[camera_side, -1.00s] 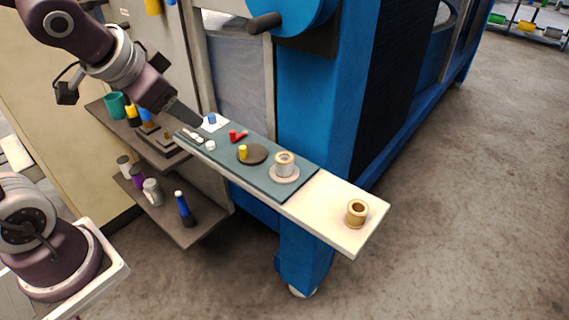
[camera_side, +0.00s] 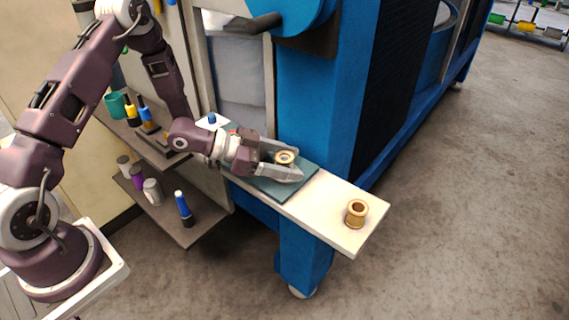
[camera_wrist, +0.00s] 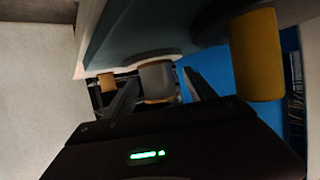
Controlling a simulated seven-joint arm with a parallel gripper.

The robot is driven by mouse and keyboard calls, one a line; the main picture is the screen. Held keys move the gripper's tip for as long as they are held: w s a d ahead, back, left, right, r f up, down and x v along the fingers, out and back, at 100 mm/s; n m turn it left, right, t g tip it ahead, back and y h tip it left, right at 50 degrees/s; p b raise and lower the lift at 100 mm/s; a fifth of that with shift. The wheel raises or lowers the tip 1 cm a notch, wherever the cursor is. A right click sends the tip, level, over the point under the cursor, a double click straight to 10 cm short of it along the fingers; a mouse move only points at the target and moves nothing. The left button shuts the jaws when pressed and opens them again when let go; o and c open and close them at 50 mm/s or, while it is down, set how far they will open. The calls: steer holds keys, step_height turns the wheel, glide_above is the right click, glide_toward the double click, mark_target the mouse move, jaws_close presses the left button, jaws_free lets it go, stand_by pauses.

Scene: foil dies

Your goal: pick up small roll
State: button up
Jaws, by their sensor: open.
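A small roll, silver-grey with a gold core (camera_side: 285,157), stands upright on the mat-covered part of the shelf. It also shows in the wrist view as a grey cylinder (camera_wrist: 158,80). My gripper (camera_side: 292,167) is low and level over the mat, with one finger on either side of this roll. In the wrist view the fingers are apart, with gaps beside the roll. The pale disc under the roll is mostly hidden by my gripper. A second, all-gold roll (camera_side: 356,213) stands on the bare right end of the shelf; it shows beyond the fingers in the wrist view (camera_wrist: 107,82).
The dark green mat (camera_side: 268,189) lies on the pale shelf (camera_side: 325,215). A yellow cylinder (camera_wrist: 257,55) is close to my gripper's right in the wrist view. A blue piece (camera_side: 211,118) stands at the mat's far left. The blue machine (camera_side: 310,110) rises behind.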

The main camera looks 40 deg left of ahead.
steer(key=shift+x, duration=0.85)
jaws_close()
